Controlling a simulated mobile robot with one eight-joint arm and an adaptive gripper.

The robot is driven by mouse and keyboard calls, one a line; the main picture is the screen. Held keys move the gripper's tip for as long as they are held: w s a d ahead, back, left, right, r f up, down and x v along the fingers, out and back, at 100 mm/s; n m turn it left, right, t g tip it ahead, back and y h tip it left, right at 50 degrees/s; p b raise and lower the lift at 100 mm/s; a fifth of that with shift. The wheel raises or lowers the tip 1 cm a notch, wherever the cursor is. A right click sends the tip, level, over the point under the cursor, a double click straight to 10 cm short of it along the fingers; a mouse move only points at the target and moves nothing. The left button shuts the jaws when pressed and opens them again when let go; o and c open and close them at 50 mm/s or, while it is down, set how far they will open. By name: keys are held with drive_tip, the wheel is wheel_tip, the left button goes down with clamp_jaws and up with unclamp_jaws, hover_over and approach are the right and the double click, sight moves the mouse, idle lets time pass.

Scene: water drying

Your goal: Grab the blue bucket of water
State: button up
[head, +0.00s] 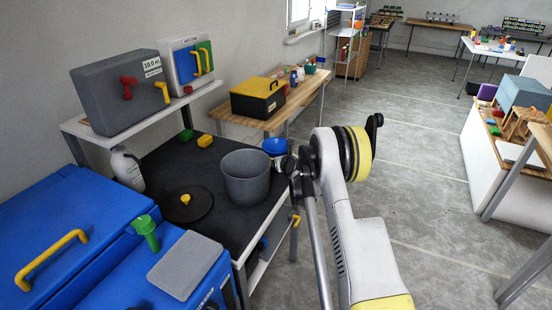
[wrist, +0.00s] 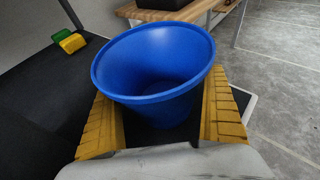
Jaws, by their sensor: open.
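The blue bucket (head: 274,146) stands near the right edge of the black-topped table, partly hidden by the grey bucket and my arm in the head view. In the wrist view the blue bucket (wrist: 150,62) is upright, its wide rim toward the camera. I cannot make out any water inside it. My gripper (wrist: 160,115) is open, with its yellow fingers on either side of the bucket's lower part. Whether the fingers touch it I cannot tell. In the head view the fingers are hidden behind my arm.
A grey bucket (head: 246,178) stands close to the left of the blue one, beside a round black lid (head: 186,204). Green (head: 186,135) and yellow (head: 205,141) blocks lie behind on the black table (head: 172,166). A wooden table with a toolbox (head: 258,97) stands beyond.

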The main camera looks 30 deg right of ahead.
drive_tip(key=c, duration=1.3)
drive_tip(key=shift+o, duration=0.2)
drive_tip(key=shift+r, duration=0.1)
